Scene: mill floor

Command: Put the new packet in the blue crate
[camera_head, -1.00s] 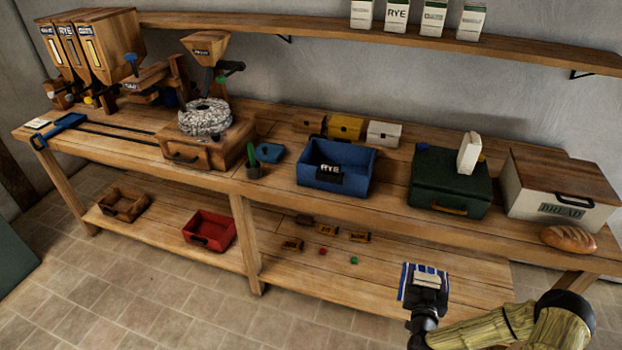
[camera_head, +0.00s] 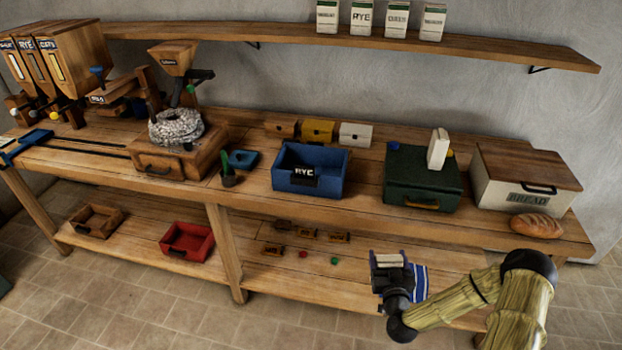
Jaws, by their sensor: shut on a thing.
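My gripper (camera_head: 390,262) is low in front of the bench, right of centre. It is shut on a blue-and-white striped thing (camera_head: 420,282), mostly hidden behind the gripper; I cannot tell if it is a packet or a cloth. A pale flat part shows at the gripper's top. The blue crate (camera_head: 309,181), with a RYE label, stands on the bench, up and left of my gripper. Its floor is largely hidden. A plain white packet (camera_head: 437,148) stands upright on the green box (camera_head: 423,190), well above my gripper and apart from it.
The bread bin (camera_head: 520,188) and a loaf (camera_head: 537,226) are at the bench's right. Small boxes (camera_head: 318,130) stand behind the crate. A stone mill (camera_head: 175,130) is at left. Several labelled packets (camera_head: 361,18) stand on the wall shelf. A red tray (camera_head: 187,243) is below.

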